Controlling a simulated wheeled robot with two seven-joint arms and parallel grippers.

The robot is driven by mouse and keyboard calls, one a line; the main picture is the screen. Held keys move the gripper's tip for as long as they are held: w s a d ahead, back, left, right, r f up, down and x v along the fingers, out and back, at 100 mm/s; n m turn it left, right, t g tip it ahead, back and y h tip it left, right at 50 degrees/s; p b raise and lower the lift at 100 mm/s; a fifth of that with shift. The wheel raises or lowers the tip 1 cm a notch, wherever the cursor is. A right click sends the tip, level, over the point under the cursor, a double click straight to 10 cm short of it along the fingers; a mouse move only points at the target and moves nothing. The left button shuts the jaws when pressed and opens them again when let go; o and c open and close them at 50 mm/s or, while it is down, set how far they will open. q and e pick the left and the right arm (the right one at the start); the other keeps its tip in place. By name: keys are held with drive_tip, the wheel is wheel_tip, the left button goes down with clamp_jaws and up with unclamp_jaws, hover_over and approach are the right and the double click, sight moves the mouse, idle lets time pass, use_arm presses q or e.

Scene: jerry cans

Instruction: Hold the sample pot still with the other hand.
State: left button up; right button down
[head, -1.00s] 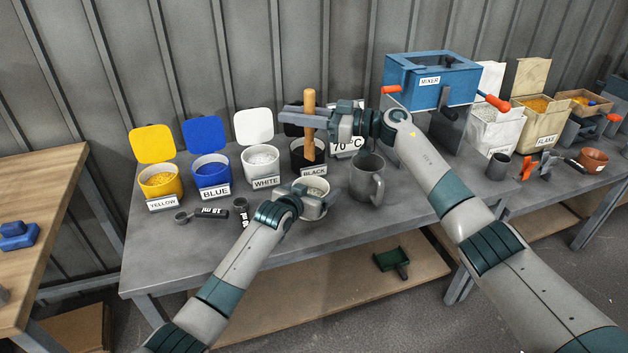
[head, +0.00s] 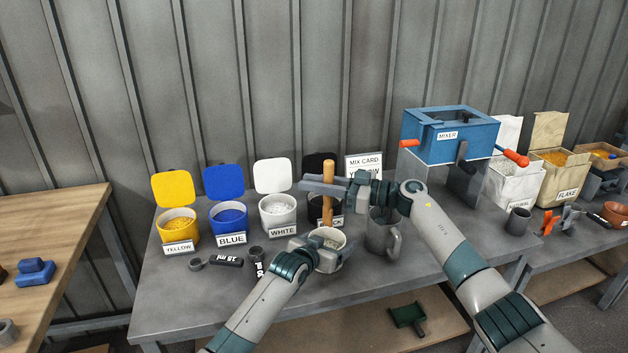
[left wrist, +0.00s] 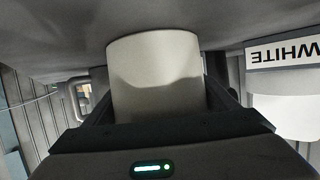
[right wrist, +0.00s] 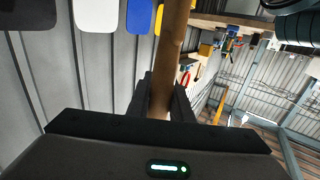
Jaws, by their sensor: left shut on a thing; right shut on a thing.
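The sample pot (head: 325,264) is a small white pot with pale contents, upright near the front middle of the grey table. My left gripper (head: 320,254) is shut on its sides; the left wrist view shows the pot (left wrist: 155,75) between the fingers, apparently against the table top. My right gripper (head: 328,187) is shut on an upright wooden stick (head: 329,209), also in the right wrist view (right wrist: 172,45). The stick's lower end appears just above or behind the pot's far rim; I cannot tell whether it touches.
A grey mug (head: 380,234) stands close to the right of the pot. Yellow (head: 178,229), blue (head: 229,217) and white (head: 278,211) tubs stand behind left, with scoops (head: 226,262) before them. The black tub is partly hidden. A blue mixer (head: 450,138) stands right.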

sight(323, 223)
drive_tip(key=shift+f, duration=5.8)
